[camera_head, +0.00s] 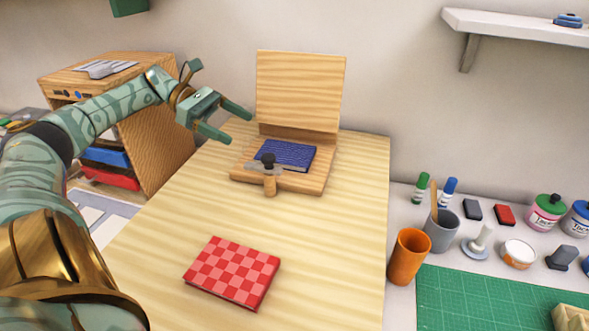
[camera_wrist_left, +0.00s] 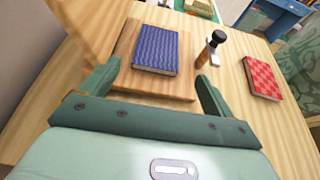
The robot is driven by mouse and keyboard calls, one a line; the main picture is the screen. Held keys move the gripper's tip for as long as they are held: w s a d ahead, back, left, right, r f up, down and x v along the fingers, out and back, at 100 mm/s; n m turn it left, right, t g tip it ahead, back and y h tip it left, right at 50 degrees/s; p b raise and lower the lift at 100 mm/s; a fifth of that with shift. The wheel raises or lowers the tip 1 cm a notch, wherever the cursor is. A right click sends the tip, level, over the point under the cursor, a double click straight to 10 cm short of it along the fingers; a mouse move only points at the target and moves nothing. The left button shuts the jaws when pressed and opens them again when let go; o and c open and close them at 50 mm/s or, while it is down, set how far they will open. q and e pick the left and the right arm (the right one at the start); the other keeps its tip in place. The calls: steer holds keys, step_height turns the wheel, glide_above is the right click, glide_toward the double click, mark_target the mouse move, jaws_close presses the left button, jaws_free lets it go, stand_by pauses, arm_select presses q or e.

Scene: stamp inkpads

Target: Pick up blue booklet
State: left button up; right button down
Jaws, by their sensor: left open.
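The blue booklet (camera_head: 287,154) lies flat on a wooden base with an upright back board (camera_head: 300,90) on the table. It also shows in the left wrist view (camera_wrist_left: 156,50), beyond and between my fingertips. A stamp with a dark knob (camera_head: 268,160) stands at the front left of the base, close to the booklet. My left gripper (camera_head: 238,124) is open and empty, up and to the left of the booklet in the head view, apart from it. Its two fingers also show in the left wrist view (camera_wrist_left: 155,82). My right gripper is not in view.
A red checkered booklet (camera_head: 232,272) lies near the table's front. At right, a lower surface holds an orange cup (camera_head: 409,256), a grey cup (camera_head: 441,231), a green mat (camera_head: 490,300) and several small items. A wooden cabinet (camera_head: 160,140) stands at left. The table's middle is clear.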

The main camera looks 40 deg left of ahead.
arm_select(q)
steer(key=b, duration=0.1)
glide_toward(286, 152)
steer(key=x, duration=0.2)
steer(key=shift+d+f, duration=0.1)
steer(key=shift+d, duration=0.3)
steer(key=shift+w+d+f+b, duration=0.2)
steer(key=shift+d+b, duration=0.05)
steer(key=shift+b, duration=0.1)
steer(key=b+x, duration=0.2)
steer(key=x, duration=0.2)
steer(key=shift+w+a+f, duration=0.1)
steer(key=shift+a+f, duration=0.05)
steer(key=shift+f, duration=0.05)
steer(key=shift+w+d, duration=0.2)
steer(key=shift+d, duration=0.1)
steer(key=shift+r, duration=0.1)
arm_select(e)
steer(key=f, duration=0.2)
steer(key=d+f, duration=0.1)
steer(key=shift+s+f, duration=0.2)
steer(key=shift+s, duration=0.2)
arm_select(q)
steer(key=shift+s, duration=0.1)
steer(key=shift+c, duration=0.3)
steer(key=c, duration=0.7)
